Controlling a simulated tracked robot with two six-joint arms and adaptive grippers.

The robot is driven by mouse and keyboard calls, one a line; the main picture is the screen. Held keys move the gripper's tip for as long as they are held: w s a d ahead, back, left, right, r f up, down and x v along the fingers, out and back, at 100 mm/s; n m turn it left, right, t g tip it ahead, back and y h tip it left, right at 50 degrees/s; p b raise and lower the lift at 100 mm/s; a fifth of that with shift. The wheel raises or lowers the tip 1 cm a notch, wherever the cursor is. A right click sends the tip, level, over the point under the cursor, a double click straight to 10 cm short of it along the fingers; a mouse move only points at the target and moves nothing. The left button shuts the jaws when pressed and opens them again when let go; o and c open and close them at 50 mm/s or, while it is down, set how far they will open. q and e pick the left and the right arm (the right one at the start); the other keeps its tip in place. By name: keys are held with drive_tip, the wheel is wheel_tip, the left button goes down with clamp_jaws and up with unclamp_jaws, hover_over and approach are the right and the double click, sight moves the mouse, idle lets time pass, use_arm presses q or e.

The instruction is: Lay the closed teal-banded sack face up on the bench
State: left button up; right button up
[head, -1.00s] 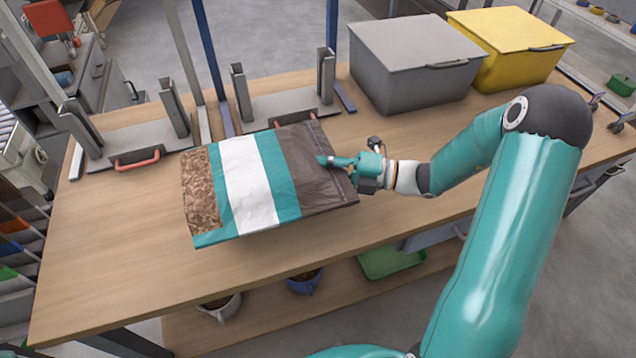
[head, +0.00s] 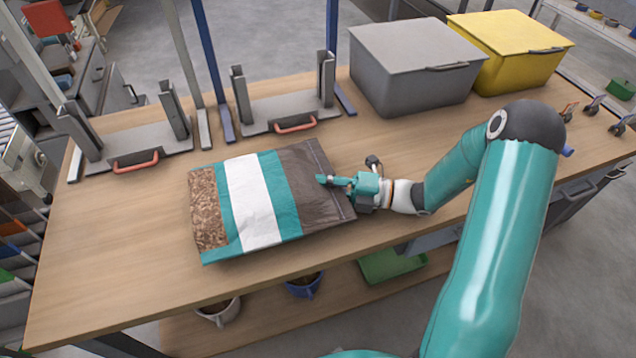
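The teal-banded sack (head: 258,200) lies flat and nearly level over the middle of the bench (head: 110,260). Its upper side shows a brown pellet-patterned end at the left, a white panel between two teal bands, and a plain dark brown end at the right. My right gripper (head: 335,181) is at the sack's right edge, with one finger over the dark brown end. The other finger is hidden, and the gripper appears shut on that edge. The sack's underside is hidden, so I cannot tell whether all of it touches the bench. My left gripper is out of view.
Two grey bagging frames with red handles (head: 135,161) (head: 295,124) stand behind the sack. A grey lidded bin (head: 415,75) and a yellow one (head: 515,50) stand at the back right. The bench's left part is clear. Pots and a green tray (head: 390,264) sit on the lower shelf.

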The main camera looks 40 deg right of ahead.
drive_tip(key=shift+o, duration=1.3)
drive_tip(key=shift+r, duration=0.1)
drive_tip(key=v, duration=1.2)
